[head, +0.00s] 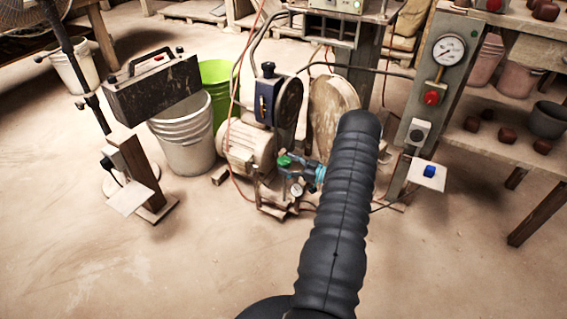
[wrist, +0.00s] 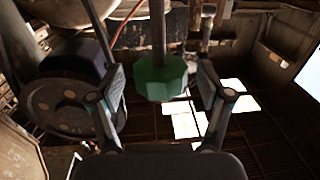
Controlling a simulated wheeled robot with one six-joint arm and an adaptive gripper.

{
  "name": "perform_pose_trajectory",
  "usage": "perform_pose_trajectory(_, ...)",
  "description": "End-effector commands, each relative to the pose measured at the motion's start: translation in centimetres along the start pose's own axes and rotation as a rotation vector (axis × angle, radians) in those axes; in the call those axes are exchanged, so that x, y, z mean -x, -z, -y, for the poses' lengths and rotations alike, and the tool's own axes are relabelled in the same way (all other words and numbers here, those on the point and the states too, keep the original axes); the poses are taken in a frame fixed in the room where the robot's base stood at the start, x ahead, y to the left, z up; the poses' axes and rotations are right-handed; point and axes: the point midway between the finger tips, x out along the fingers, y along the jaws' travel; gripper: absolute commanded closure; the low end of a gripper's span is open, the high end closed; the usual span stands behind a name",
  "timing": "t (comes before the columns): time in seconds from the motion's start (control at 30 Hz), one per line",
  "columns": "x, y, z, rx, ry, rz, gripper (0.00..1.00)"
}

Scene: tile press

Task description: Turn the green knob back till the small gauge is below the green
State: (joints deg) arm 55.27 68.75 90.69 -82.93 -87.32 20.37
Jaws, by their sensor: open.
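The green knob (head: 284,160) sits low beside the beige motor, on small pipework. The small gauge (head: 296,190) is just below it, with a pale round face; its needle is too small to read. My gripper (head: 307,170) reaches in from the right at the knob, partly hidden behind my black arm. In the wrist view the faceted green knob (wrist: 160,78) is on its stem between the two fingers of my gripper (wrist: 162,82). The fingers are apart, with a visible gap on each side of the knob. The small gauge cannot be made out in the wrist view.
The beige motor (head: 248,146) and a dark flywheel (head: 289,102) stand close to the knob. A larger gauge (head: 448,49) and a red button (head: 431,98) are on a panel at right. A white bucket (head: 183,140) stands left. The front floor is clear.

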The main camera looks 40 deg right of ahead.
Motion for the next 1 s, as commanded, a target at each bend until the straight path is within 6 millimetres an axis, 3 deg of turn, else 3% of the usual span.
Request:
perform_pose_trajectory(0.2, -1.7, 0.0, 0.0, 0.000, 0.001, -0.001, 0.22)
perform_pose_trajectory(0.5, -1.8, 0.0, 0.0, 0.000, 0.000, -0.001, 0.22)
perform_pose_trajectory(0.77, -1.8, 0.0, 0.0, 0.000, 0.000, -0.001, 0.83)
perform_pose_trajectory(1.0, -1.9, -0.4, -0.1, 0.002, 0.044, -0.003, 0.83)
